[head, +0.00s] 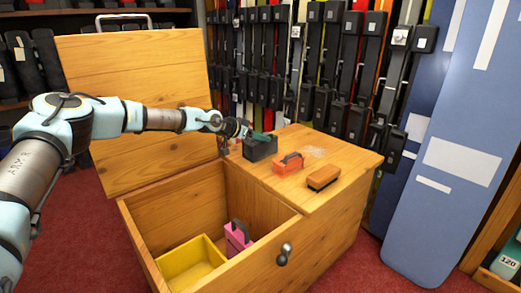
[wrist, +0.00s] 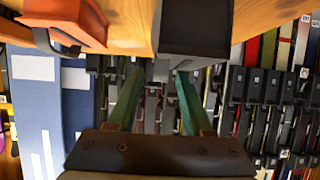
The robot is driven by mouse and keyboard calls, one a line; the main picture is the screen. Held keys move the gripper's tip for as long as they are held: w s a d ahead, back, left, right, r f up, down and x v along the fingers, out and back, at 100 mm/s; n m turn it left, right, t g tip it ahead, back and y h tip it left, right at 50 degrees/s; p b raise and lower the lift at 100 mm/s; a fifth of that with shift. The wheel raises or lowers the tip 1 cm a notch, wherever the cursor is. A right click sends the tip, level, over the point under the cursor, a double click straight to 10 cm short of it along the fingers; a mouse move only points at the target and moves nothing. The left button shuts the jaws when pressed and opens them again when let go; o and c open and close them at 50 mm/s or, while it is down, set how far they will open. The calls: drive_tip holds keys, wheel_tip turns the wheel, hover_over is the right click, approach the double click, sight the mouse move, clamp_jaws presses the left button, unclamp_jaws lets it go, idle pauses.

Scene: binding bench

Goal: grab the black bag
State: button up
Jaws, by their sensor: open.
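The black bag (head: 261,150) is a small dark box shape on the wooden bench top, near its back left edge. In the wrist view the black bag (wrist: 195,30) is at the top, just beyond the fingertips and off to the right of the middle between them. My gripper (head: 260,135) is at the bag's upper edge in the head view, and its green fingers partly overlap it. In the wrist view my gripper (wrist: 160,75) is open with nothing visible held between its fingers. I cannot tell whether the right finger touches the bag.
The open compartment in front holds a yellow tray (head: 165,276) and a pink bag (head: 236,238). A raised wooden lid (head: 140,75) stands behind my arm.

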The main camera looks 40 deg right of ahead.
drive_tip(key=shift+d+f, duration=0.15)
drive_tip(key=shift+d, duration=0.15)
drive_tip(key=shift+c, duration=0.2)
clamp_jaws()
idle(1.1)
